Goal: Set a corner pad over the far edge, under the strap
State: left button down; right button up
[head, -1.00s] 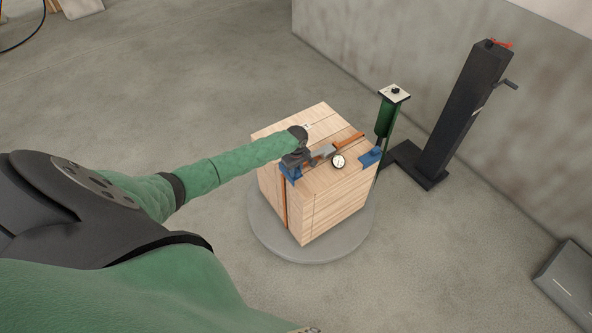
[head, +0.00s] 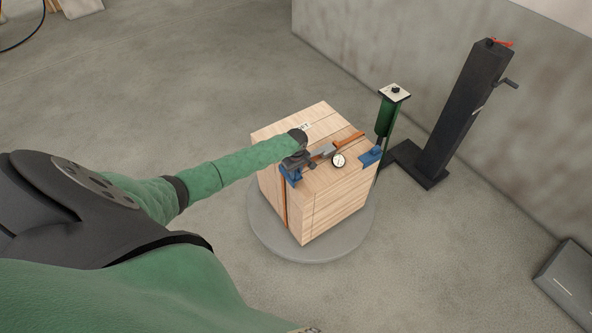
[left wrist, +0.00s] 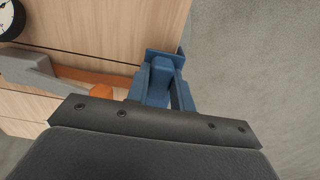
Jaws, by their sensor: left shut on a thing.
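A wooden crate (head: 335,205) stands on a round grey plinth. An orange strap (head: 349,141) crosses its top and runs down its left side; it also shows in the left wrist view (left wrist: 88,78). My left gripper (head: 293,164) is at the crate's left top edge, shut on a blue corner pad (head: 290,177). In the left wrist view this pad (left wrist: 162,75) sits at the crate's edge, beside the strap's end in view. Whether it touches the wood or lies under the strap is unclear. A second blue pad (head: 370,157) is at the right top edge. My right gripper is out of view.
A grey tensioner (head: 323,152) and a round dial gauge (head: 338,161) are on the crate top. A green post (head: 386,118) and a dark column (head: 462,115) stand behind on the right. The plinth (head: 270,235) has clear floor around its front.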

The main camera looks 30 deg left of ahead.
pick_arm(q)
jog(key=shift+f, duration=0.1)
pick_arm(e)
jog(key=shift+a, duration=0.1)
pick_arm(q)
jog(key=shift+f, duration=1.2)
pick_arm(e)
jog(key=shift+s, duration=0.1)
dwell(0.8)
